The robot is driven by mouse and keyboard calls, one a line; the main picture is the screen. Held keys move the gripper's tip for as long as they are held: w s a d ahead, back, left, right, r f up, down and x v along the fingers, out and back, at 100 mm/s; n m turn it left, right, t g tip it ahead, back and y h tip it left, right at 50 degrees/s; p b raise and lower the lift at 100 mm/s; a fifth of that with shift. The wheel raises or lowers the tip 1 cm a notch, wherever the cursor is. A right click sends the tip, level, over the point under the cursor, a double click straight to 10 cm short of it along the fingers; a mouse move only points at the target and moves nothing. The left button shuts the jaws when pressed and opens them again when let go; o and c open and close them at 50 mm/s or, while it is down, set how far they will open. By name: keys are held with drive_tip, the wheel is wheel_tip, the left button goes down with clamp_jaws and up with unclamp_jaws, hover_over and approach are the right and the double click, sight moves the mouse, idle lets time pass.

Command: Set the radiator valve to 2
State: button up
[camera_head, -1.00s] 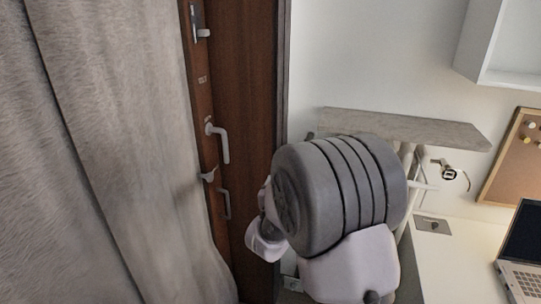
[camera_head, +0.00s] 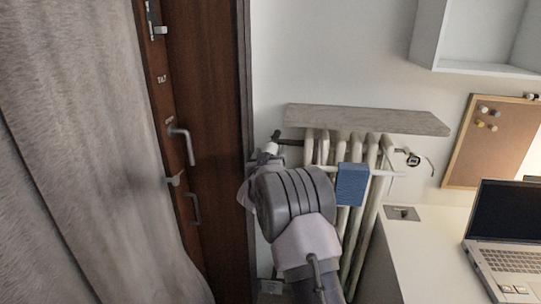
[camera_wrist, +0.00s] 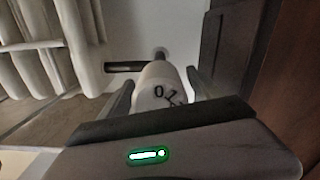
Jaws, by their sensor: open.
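The radiator valve (camera_wrist: 158,78) is a white, rounded knob with dark marks in the wrist view. A 0 is legible, with what looks like a 1 beside it; the other marks are cut off or unclear. My gripper (camera_wrist: 160,88) is open, with one dark finger on each side of the knob. I cannot tell whether either finger touches it. In the head view, the white valve head (camera_head: 271,148) shows at the radiator's upper left, just above my wrist. My fingers are mostly hidden there behind my arm.
The pale ribbed radiator (camera_head: 384,150) stands under a grey shelf board (camera_head: 365,119), with a blue box (camera_head: 352,184) at its front. A brown door (camera_head: 205,120) and a grey curtain (camera_head: 75,150) are at left. A white desk (camera_head: 430,260) with a laptop (camera_head: 505,245) is at right.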

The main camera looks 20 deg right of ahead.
drive_tip(key=c, duration=1.4)
drive_tip(key=shift+o, duration=0.2)
drive_tip(key=shift+m, duration=0.3)
drive_tip(key=m, duration=0.4)
drive_tip(key=shift+d, duration=0.1)
drive_tip(key=m, duration=0.4)
drive_tip(key=shift+m, duration=0.3)
drive_tip(key=m, duration=0.4)
drive_tip(key=shift+f+m, duration=0.1)
drive_tip(key=shift+m, duration=2.3)
